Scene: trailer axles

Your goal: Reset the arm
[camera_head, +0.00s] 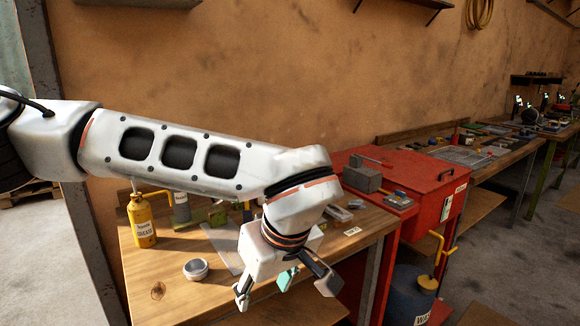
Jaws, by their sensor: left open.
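My left arm comes in from the left across the head view, stretched over a wooden workbench (170,285). My left gripper (285,290) hangs at its end, pointing down above the front part of the bench. Its fingers are spread apart. A small teal piece (287,278) shows between the fingers; I cannot tell whether it is part of the gripper or a thing behind it. My right gripper is not in this view. The arm hides part of the bench's back.
A yellow grease bottle (142,222) and a round tin (196,269) stand on the bench left of the gripper. A red cabinet (425,180) with a grey block (362,178) on top adjoins at the right. A blue drum (412,290) stands below. More cluttered benches stretch back right.

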